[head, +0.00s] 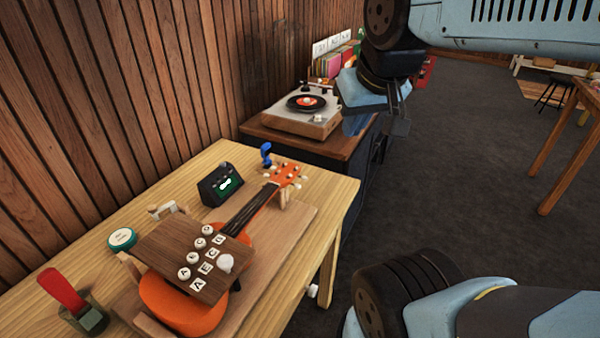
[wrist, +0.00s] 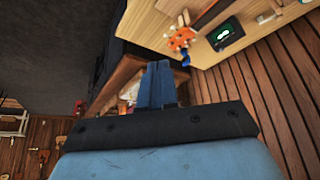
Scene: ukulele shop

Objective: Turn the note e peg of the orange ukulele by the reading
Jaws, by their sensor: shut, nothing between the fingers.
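The orange ukulele (head: 180,305) lies on a wooden board on the light wood table. Its orange headstock (head: 287,174) has pale pegs along its sides and points away toward the back right; it also shows in the wrist view (wrist: 181,39). Which peg is e cannot be told from the headstock. A black tuner box (head: 220,184) with a lit green screen stands beside the neck; it shows in the wrist view too (wrist: 226,33). Its reading is too small to make out. My gripper (wrist: 157,66) is shut and empty, in the air right of the headstock, touching nothing.
A dark wood panel (head: 168,254) with white knobs and letter tiles covers part of the ukulele body. A blue clip-like thing (head: 266,154) stands near the headstock. A record player (head: 303,110) sits on a cabinet behind. A red-handled tool (head: 63,290) and a round teal tin (head: 122,239) stand at left.

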